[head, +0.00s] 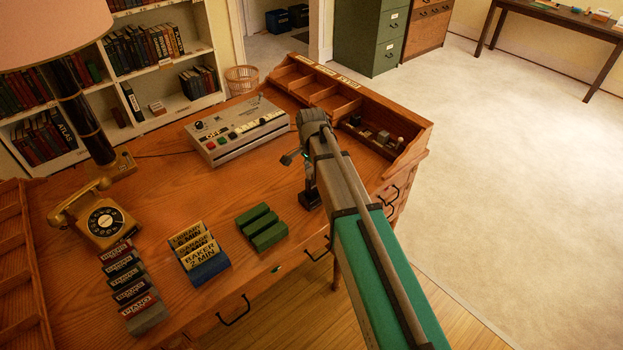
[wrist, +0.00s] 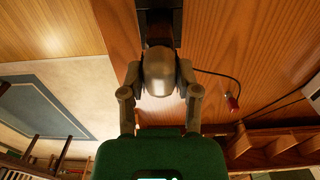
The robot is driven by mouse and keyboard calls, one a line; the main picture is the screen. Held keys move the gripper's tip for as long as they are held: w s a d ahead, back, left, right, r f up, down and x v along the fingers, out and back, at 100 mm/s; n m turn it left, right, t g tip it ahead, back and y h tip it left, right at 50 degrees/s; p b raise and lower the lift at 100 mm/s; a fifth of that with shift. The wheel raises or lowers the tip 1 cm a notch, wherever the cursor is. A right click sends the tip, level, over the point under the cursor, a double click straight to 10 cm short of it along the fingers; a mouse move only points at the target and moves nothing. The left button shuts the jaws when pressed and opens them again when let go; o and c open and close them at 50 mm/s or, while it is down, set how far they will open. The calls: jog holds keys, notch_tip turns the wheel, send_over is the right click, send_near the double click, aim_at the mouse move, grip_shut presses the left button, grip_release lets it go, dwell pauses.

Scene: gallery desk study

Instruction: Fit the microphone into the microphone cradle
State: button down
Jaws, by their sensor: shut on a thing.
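My gripper shows in the wrist view (wrist: 160,95), its two fingers shut on the microphone (wrist: 160,70), a pale rounded body between them. A dark upright piece, apparently the microphone cradle (wrist: 160,22), lies just beyond the microphone, and the two overlap in this view. I cannot tell whether they touch. In the head view a small black stand, apparently the same cradle (head: 309,198), stands on the desk near its front right edge, beside my arm. My arm covers most of the gripper and the microphone there.
The desk (head: 165,195) bears a grey control machine (head: 238,130), a telephone (head: 103,222), a blue card holder (head: 208,270) and green blocks (head: 262,228). Raised pigeonholes (head: 330,98) border its right. A cable with a red end (wrist: 232,102) shows in the wrist view.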

jog(key=shift+f+b, duration=0.7)
jog(key=shift+f, duration=0.3)
jog(key=shift+f, duration=0.15)
jog(key=shift+c, duration=1.7)
grip_release()
notch_tip(320, 180, up, 12)
jog(key=p, duration=1.2)
